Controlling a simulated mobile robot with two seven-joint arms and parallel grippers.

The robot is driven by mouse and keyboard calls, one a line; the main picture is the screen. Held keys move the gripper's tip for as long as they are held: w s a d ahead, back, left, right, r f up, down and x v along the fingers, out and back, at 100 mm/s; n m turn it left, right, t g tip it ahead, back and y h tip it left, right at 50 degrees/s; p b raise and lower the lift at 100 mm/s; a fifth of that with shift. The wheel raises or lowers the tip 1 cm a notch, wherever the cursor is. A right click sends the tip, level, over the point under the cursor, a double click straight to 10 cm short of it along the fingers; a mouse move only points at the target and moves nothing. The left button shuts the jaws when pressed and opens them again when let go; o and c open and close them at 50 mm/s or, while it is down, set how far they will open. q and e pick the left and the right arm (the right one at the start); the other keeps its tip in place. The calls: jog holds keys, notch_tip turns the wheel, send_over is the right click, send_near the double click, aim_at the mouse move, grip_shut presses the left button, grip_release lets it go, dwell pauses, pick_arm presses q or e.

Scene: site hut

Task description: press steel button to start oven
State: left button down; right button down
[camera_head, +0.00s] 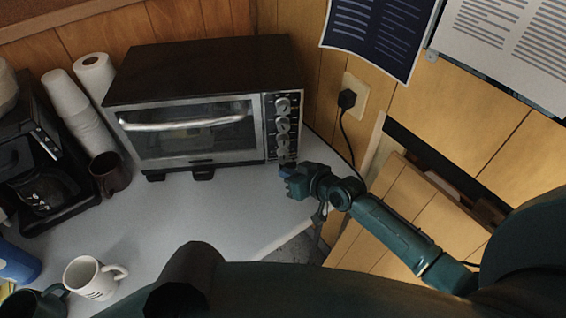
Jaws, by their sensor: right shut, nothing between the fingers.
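The oven (184,143) is a dark toaster oven with a glass door and a silver handle, standing on the grey counter. Its control panel on the right side carries several round knobs (283,125) in a column. My right gripper (285,177) is shut and empty, close to the bottom of the control panel. The lowest part of the panel lies just above the gripper, and I cannot make out the steel button clearly. I cannot tell whether the gripper touches the panel. My left gripper is not in view.
A coffee maker (38,165), stacked cups (76,112), a paper roll (94,75) and a brown mug (109,174) stand left of the oven. A white mug (92,278) is at the front left. A plug (347,98) with a cord is on the wall. The counter's middle (190,215) is clear.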

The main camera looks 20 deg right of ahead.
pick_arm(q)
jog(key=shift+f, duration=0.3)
pick_arm(e)
jog(key=shift+w, duration=0.45)
pick_arm(q)
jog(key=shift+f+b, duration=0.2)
jog(key=shift+b, duration=0.15)
pick_arm(e)
jog(key=shift+w+d, duration=0.1)
jog(key=shift+w, duration=0.3)
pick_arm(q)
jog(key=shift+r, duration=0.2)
pick_arm(e)
jog(key=shift+s, duration=0.15)
pick_arm(q)
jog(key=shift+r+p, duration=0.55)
jog(key=shift+p, duration=0.1)
pick_arm(e)
jog(key=shift+s, duration=0.7)
